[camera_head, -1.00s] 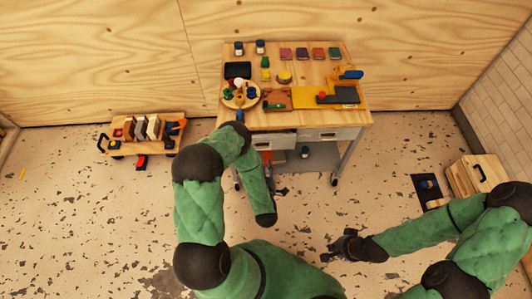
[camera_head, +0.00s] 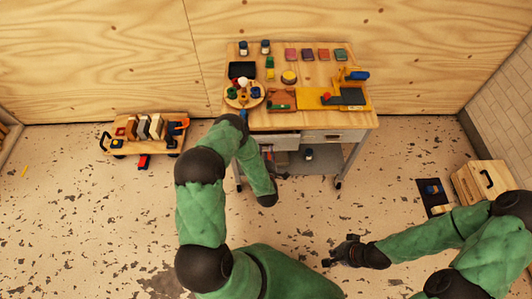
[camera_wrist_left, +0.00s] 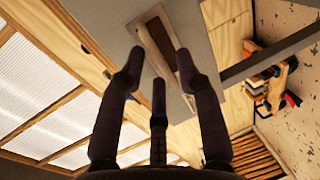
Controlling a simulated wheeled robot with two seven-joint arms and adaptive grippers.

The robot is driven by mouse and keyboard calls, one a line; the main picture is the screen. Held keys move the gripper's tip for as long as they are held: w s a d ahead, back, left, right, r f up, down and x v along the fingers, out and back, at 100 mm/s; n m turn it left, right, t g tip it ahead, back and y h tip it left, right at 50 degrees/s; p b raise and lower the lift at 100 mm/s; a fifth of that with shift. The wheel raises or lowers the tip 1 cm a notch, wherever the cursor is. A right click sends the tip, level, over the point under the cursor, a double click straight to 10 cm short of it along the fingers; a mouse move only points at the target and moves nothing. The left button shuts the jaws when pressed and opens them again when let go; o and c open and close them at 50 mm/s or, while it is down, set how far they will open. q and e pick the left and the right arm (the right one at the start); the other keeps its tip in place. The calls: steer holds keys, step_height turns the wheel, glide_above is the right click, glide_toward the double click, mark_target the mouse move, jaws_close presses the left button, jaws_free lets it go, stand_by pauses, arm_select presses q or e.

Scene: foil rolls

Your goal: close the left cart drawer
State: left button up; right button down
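The wooden-topped cart (camera_head: 300,120) stands against the plywood wall. Its left drawer (camera_head: 285,142) has a grey front that sits a little further out than the right drawer (camera_head: 328,136), so it looks partly open. My left forearm hides its left end. Contact is unclear. My right gripper (camera_head: 341,250) is empty over the floor, fingers apart.
The cart top carries a round tray (camera_head: 244,103), a yellow board (camera_head: 315,104) and several small blocks and jars. A low wheeled trolley (camera_head: 127,146) stands left. A wooden box (camera_head: 483,181) and a dark mat (camera_head: 432,194) lie right. Floor before the cart is open.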

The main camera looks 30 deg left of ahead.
arm_select(q)
jaws_close()
steer(key=x, duration=0.1)
steer(key=b+x, duration=0.1)
steer(key=x, duration=0.1)
steer(key=shift+w+a+r, duration=0.2)
steer(key=shift+w+a, duration=0.05)
steer(key=shift+w, duration=0.15)
steer(key=shift+w+a+r, duration=0.1)
steer(key=shift+w+r, duration=0.05)
steer(key=shift+o, duration=1.8)
jaws_free()
steer(key=shift+w, duration=0.1)
glide_toward(266, 144)
steer(key=v, duration=0.2)
steer(key=shift+s+r, duration=0.2)
steer(key=shift+s, duration=0.05)
